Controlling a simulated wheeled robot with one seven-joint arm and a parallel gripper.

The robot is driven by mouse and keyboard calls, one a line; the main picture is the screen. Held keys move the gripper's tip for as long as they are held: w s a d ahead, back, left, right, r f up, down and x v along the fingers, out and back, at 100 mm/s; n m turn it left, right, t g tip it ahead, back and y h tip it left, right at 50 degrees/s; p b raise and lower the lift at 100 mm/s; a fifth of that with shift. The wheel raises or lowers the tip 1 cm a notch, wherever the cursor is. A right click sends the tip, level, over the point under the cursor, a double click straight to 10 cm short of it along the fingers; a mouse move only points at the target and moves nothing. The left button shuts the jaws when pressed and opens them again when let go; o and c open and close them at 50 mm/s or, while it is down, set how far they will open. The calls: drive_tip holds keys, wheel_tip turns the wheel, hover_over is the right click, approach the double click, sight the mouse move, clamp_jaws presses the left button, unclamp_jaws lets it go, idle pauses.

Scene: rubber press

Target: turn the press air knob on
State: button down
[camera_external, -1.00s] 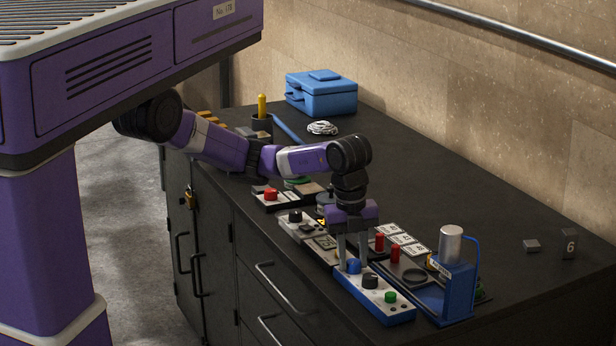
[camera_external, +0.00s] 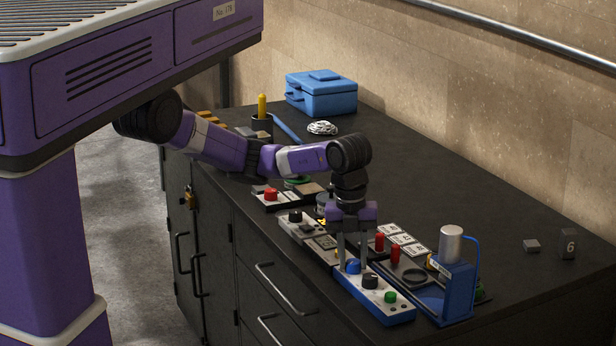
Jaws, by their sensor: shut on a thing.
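A blue panel (camera_external: 374,302) lies near the front edge of the black bench, with a blue knob (camera_external: 354,266), a black knob (camera_external: 370,281) and a green button (camera_external: 390,297) in a row. My gripper (camera_external: 354,263) points straight down with its fingers shut on the blue knob at the panel's far left end. The fingers cover part of the knob's sides. Which of the knobs is the air knob, I cannot read. The blue press (camera_external: 455,288) with a silver cylinder (camera_external: 451,244) stands just right of the panel.
A grey panel with a black knob (camera_external: 295,216) and a red button (camera_external: 271,194) lie further left. A blue case (camera_external: 321,93) stands at the back. The bench's right middle is clear.

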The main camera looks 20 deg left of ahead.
sight(351, 261)
drive_tip(key=c, duration=1)
unclamp_jaws()
drive_tip(key=shift+c, duration=0.2)
drive_tip(key=shift+r, duration=0.15)
drive_tip(key=r, duration=0.7)
drive_tip(key=shift+a+r, duration=0.2)
drive_tip(key=shift+r, duration=0.05)
